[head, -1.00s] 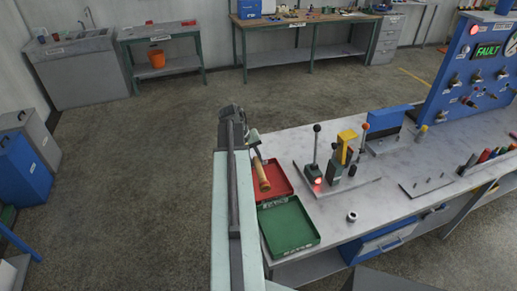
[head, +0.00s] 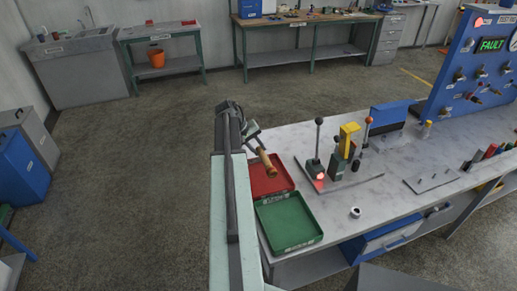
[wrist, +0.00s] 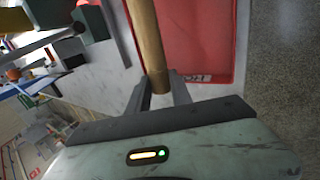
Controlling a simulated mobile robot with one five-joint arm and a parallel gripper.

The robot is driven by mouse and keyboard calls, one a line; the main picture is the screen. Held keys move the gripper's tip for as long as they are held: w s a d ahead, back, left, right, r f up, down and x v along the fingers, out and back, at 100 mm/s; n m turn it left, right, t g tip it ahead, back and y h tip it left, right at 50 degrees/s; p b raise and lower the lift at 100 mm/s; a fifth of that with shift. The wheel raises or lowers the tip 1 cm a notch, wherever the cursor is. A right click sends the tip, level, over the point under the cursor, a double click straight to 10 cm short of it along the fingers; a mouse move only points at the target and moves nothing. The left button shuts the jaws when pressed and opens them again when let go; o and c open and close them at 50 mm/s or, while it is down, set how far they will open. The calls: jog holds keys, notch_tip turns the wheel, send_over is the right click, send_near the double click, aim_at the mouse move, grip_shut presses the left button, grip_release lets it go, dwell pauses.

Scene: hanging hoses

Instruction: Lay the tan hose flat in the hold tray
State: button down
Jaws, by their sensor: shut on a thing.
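The tan hose (head: 267,162) is a short, straight tube held by my gripper (head: 253,137). It slants down over the red tray (head: 285,186), its lower end seeming to be above the tray floor. In the wrist view, the hose (wrist: 147,42) runs up from between the two fingers of my gripper (wrist: 160,92), which is shut on its near end. The red tray (wrist: 190,35) lies behind and to the right of it there. A green tray (head: 289,223) sits nearer on the bench. The tray labels are too small to read surely.
A fixture with upright levers and a yellow-topped block (head: 348,138) stands right of the red tray. A small ring-shaped part (head: 355,212) lies on the bench (head: 385,180). A blue panel (head: 470,75) showing FAULT stands at the far right. The green tray is empty.

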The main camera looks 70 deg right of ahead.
notch_tip(320, 180, down, 8)
jog(key=b, duration=0.7)
jog(key=shift+f, duration=0.15)
jog(key=c, duration=1.1)
grip_release()
jog(key=p+v, duration=0.6)
jog(key=v, duration=0.2)
jog(key=shift+s+p, duration=0.15)
jog(key=shift+p, duration=0.25)
